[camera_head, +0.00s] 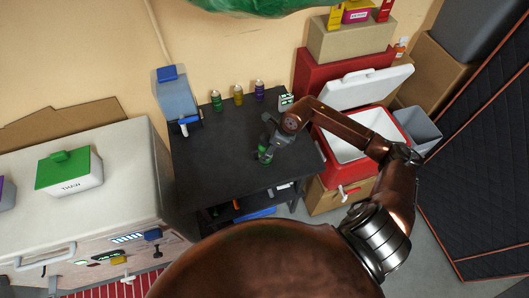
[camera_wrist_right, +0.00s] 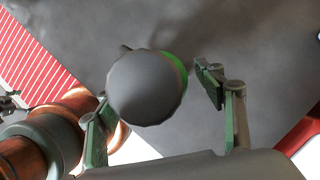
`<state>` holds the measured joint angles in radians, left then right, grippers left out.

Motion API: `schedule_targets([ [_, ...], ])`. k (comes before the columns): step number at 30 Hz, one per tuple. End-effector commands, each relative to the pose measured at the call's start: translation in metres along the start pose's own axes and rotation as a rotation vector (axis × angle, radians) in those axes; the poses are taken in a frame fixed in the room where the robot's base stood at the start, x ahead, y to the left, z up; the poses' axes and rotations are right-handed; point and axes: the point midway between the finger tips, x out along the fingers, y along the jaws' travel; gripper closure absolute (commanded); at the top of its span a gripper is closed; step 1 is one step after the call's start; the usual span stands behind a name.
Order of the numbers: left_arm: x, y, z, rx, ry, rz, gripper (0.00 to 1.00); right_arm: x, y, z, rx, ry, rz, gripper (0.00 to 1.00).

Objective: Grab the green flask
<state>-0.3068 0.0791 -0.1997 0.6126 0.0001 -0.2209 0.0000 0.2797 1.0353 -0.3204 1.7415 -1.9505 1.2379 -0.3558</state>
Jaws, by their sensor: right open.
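The green flask (camera_head: 264,154) stands on the black table (camera_head: 205,165), partly hidden by my right gripper (camera_head: 271,141) above and beside it. In the right wrist view the flask shows end-on as a round dark grey top (camera_wrist_right: 146,88) with a green edge. My right gripper (camera_wrist_right: 155,92) is open, with one green-padded finger on each side of the flask. The left finger looks very close to the flask; I cannot tell whether it touches. A gap shows between the flask and the right finger. My left gripper is not in view.
Several small cans (camera_head: 238,95) and a blue-topped container (camera_head: 175,95) stand along the table's back edge. A red cooler (camera_head: 318,150) with its white lid up is right of the table. A white chest (camera_head: 120,195) stands left. The table's left front is clear.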

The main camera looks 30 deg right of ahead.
Motion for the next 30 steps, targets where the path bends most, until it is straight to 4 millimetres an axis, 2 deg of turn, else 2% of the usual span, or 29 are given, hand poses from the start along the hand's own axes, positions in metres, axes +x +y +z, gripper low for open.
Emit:
schedule_targets([
  [5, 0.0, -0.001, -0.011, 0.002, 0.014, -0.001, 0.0, 0.02, 0.0, 0.001, 0.0, -0.001, 0.001, 0.37],
  [13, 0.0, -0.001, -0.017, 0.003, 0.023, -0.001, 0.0, 0.023, 0.0, 0.002, -0.003, -0.001, 0.001, 0.37],
  [30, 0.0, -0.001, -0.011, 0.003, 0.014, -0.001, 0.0, 0.023, 0.0, 0.002, -0.003, -0.001, 0.001, 0.76],
])
